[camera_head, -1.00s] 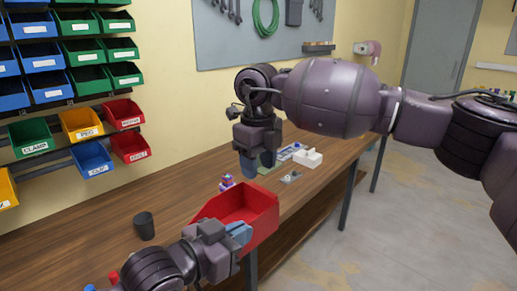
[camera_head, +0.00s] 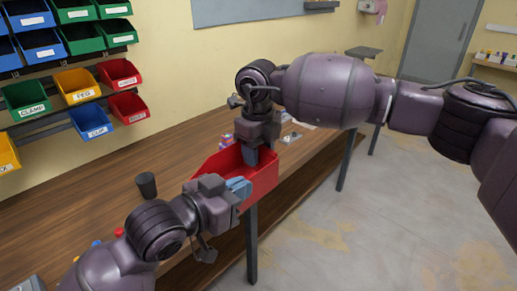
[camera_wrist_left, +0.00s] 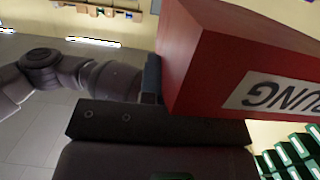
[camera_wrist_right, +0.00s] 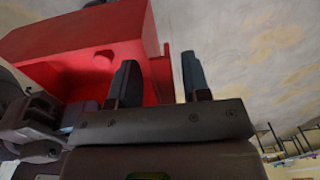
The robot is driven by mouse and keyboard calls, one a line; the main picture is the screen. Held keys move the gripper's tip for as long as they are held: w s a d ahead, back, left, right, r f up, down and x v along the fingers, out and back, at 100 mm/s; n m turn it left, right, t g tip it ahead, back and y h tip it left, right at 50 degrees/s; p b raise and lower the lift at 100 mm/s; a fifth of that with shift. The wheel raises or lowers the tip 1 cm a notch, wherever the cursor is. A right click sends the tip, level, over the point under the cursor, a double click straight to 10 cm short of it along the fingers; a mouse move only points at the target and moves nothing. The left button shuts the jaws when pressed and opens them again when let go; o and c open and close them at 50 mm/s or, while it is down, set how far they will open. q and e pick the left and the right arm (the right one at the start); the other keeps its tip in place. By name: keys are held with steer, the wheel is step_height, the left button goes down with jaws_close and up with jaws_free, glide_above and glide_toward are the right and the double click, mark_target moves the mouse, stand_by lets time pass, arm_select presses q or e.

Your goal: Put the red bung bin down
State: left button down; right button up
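The red bung bin (camera_head: 262,186) is at the table's front edge in the head view, apparently held up there. My left gripper (camera_head: 238,187) is at its near side. In the left wrist view the bin (camera_wrist_left: 225,60) fills the upper right with its "BUNG" label upside down; one blue finger lies against it and the other is hidden, so the gripper seems shut on its wall. My right gripper (camera_head: 250,156) is at the bin's far end. In the right wrist view its fingers (camera_wrist_right: 160,85) are apart, with a red wall edge of the bin (camera_wrist_right: 75,45) showing between them.
The wooden table (camera_head: 120,200) runs along the wall. A dark cup (camera_head: 146,185) stands left of the bin. A small colourful item (camera_head: 227,141) lies behind the bin. Racks of labelled bins (camera_head: 75,85) hang at the left. Open floor lies to the right.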

steer(key=c, duration=0.7)
arm_select(q)
steer(key=c, duration=1.2)
jaws_free()
steer(key=shift+c, duration=0.2)
arm_select(e)
jaws_close()
arm_select(q)
steer(key=shift+r, duration=0.1)
